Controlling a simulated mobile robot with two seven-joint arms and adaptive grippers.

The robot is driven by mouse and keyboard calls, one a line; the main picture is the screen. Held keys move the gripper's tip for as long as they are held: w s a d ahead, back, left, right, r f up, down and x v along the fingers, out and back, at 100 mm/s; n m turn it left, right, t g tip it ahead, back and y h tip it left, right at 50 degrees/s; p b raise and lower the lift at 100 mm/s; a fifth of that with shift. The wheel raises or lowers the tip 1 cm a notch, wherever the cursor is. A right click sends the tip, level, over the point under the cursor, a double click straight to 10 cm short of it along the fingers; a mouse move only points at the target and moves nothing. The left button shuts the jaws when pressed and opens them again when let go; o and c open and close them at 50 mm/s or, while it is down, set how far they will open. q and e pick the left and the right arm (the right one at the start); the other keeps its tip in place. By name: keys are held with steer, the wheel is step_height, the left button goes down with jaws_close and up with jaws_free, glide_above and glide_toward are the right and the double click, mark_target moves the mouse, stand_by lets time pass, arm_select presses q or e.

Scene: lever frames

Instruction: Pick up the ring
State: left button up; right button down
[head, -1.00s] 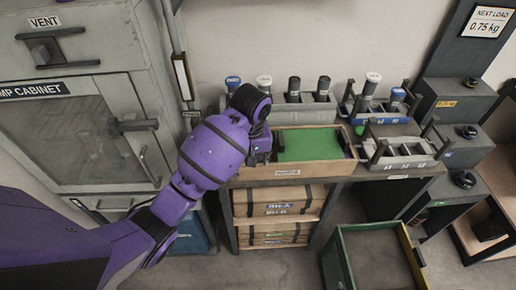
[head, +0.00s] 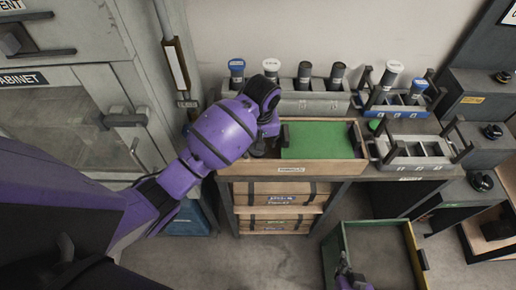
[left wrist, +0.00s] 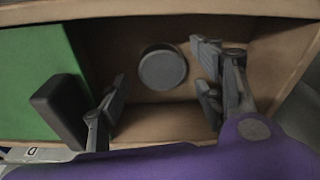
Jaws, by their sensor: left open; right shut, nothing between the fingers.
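A round, dark grey piece (left wrist: 162,68) lies on the bare floor of a wooden tray, in the left wrist view. It looks like a disc with a raised rim; I cannot tell whether it is an open ring. My left gripper (left wrist: 163,92) is open above the tray, its fingers to either side of the round piece and apart from it. In the head view my left gripper (head: 266,146) is over the tray's left end and hides the piece. My right gripper (head: 345,268) is at the bottom edge, shut and empty, over the open bin.
The wooden tray (head: 290,169) has a green panel (head: 315,140) and a dark block (left wrist: 60,108) beside the left finger. Behind stand capped cylinders in a grey rack (head: 310,104). Blue (head: 398,112) and grey (head: 415,160) racks are at right. An open bin (head: 335,240) stands below.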

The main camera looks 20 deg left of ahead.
arm_select(q)
steer(key=shift+w+f, duration=0.15)
steer(key=shift+f, duration=0.55)
steer(key=shift+c, duration=0.5)
steer(key=c, duration=1.2)
